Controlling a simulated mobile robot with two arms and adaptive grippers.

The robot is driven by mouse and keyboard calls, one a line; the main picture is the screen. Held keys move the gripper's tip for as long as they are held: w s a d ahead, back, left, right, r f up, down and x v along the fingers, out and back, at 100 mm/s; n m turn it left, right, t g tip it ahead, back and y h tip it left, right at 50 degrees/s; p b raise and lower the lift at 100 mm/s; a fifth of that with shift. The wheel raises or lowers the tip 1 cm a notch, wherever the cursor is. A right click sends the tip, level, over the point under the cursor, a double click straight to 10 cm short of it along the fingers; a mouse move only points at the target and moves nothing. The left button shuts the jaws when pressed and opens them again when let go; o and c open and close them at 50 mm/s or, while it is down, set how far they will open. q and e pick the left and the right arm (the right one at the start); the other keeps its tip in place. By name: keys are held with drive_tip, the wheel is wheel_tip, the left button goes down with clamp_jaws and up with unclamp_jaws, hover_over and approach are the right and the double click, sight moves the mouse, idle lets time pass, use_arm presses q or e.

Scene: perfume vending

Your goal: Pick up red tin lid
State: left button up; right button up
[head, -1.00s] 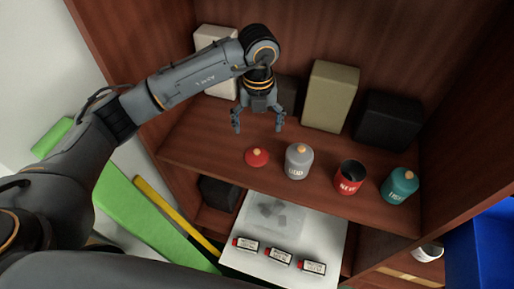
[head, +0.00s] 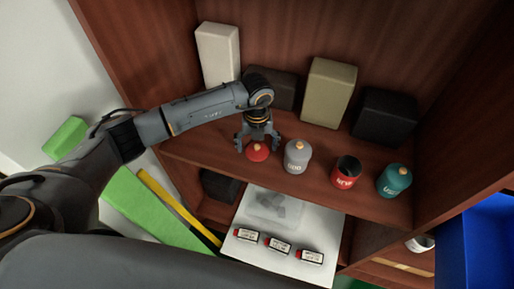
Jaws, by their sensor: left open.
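The red tin lid (head: 257,152) with its small orange knob lies on the wooden shelf, left of the grey tin. My left gripper (head: 258,145) is directly over the lid, pointing down, with its open fingers on either side of it. I cannot tell whether the fingers touch the lid. The red tin (head: 346,172) stands without a lid, its dark opening facing up, between the grey tin (head: 297,156) and the teal tin (head: 394,180). My right gripper is not in view.
White (head: 218,55), tan (head: 328,92) and black (head: 384,117) boxes stand along the back of the shelf. Below, a white board (head: 327,232) carries a clear bag and several small red-capped bottles (head: 277,246). A blue bin (head: 488,245) is at the lower right.

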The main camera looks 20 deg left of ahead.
use_arm(q)
drive_tip(key=c, duration=0.7)
drive_tip(key=shift+s, duration=0.1)
drive_tip(key=c, duration=0.5)
drive_tip(key=shift+c, duration=0.5)
drive_tip(key=shift+s, duration=0.1)
